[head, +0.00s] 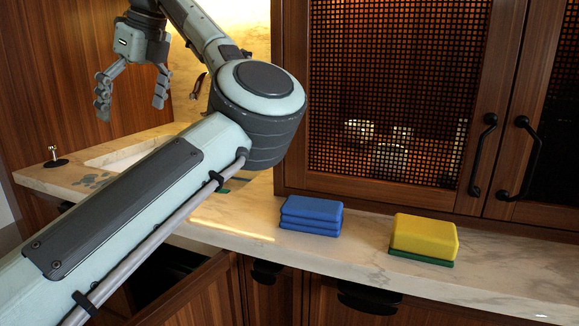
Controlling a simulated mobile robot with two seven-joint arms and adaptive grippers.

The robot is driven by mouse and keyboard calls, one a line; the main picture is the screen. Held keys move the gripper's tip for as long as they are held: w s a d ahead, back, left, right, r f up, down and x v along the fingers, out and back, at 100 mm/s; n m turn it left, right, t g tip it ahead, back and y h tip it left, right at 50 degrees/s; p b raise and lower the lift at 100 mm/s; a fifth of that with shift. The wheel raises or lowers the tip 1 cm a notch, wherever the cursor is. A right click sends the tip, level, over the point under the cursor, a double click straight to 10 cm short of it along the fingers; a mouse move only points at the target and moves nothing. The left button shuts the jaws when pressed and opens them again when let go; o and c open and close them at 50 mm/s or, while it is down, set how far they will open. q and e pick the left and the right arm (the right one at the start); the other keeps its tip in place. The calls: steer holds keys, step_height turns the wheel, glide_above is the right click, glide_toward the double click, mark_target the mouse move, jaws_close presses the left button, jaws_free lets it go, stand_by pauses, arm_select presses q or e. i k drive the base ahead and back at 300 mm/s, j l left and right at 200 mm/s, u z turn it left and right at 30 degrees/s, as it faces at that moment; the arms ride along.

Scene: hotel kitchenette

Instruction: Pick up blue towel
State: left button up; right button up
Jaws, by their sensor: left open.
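The blue towel (311,215) is a folded, layered stack lying on the marble counter, right of centre. It is fully visible and nothing touches it from above. My left gripper (131,106) is at the upper left, fingers spread and pointing down, empty. It hangs over the sink end of the counter, well to the left of the towel and apart from it. My left arm crosses the picture between them and hides part of the counter. My right gripper is not in view.
A yellow block on a green layer (424,236) lies right of the towel. The marble counter (490,278) has free room there. A wooden cabinet with mesh doors (390,90) rises behind. A sink (115,156) is at left. An open drawer (195,290) juts out below.

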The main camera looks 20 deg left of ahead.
mark_target(316, 216)
steer(key=k, duration=1)
